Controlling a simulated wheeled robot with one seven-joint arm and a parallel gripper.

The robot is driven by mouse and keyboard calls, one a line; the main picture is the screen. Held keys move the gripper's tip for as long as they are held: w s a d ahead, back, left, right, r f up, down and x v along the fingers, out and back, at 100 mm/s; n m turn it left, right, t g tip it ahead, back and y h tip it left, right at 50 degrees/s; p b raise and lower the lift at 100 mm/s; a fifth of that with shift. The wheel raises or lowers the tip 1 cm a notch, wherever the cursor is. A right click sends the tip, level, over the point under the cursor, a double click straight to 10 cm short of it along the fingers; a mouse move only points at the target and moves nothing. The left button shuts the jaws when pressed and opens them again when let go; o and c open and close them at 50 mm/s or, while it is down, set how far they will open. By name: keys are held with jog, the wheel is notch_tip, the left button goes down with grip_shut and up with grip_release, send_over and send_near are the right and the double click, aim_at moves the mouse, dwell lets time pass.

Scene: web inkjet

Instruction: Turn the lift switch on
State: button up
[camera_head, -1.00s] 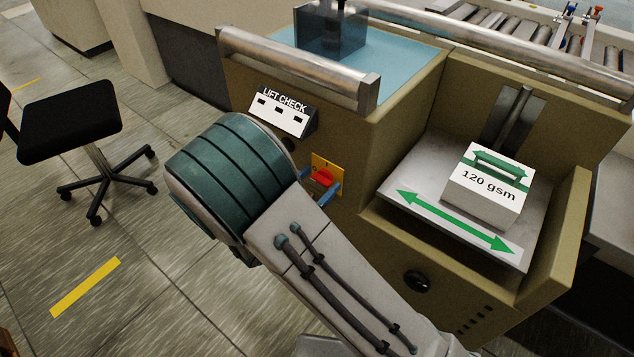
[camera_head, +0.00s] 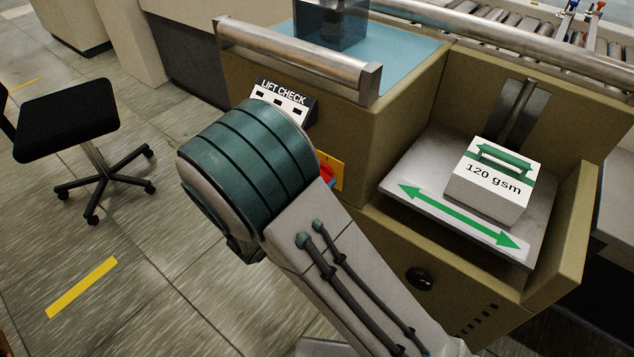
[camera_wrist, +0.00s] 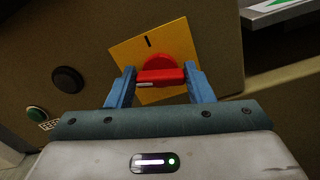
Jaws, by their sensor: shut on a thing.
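The lift switch is a red rotary knob (camera_wrist: 165,57) on a yellow plate (camera_wrist: 214,42). In the wrist view its grip bar lies roughly level, with a white line at its left part and a black "I" mark on the plate above. My gripper (camera_wrist: 160,70) has one blue finger on each side of the bar and is shut on it. In the head view my arm hides most of the knob (camera_head: 326,174) and the left of the plate (camera_head: 336,165). My fingers are almost wholly hidden there.
A LIFT CHECK panel (camera_head: 285,97) sits above the switch. A dark round button (camera_wrist: 67,79) and a green one (camera_wrist: 36,114) are left of the plate. A white 120 gsm block (camera_head: 487,190) rests on the lift plate (camera_head: 420,170) at right. A stool (camera_head: 68,118) stands left.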

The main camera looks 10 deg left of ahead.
jog(key=m+b, duration=0.5)
jog(key=b, duration=0.1)
jog(key=m+b, duration=0.4)
jog(key=b, duration=0.2)
jog(key=m+b, duration=0.5)
jog(key=b, duration=0.2)
jog(key=shift+s+d+f+m, duration=0.1)
jog(key=shift+d+f+m, duration=0.05)
jog(key=shift+f+m, duration=0.2)
jog(key=o, duration=1)
jog(key=shift+r, duration=0.1)
jog(key=p+v, duration=0.2)
jog(key=v, duration=1.2)
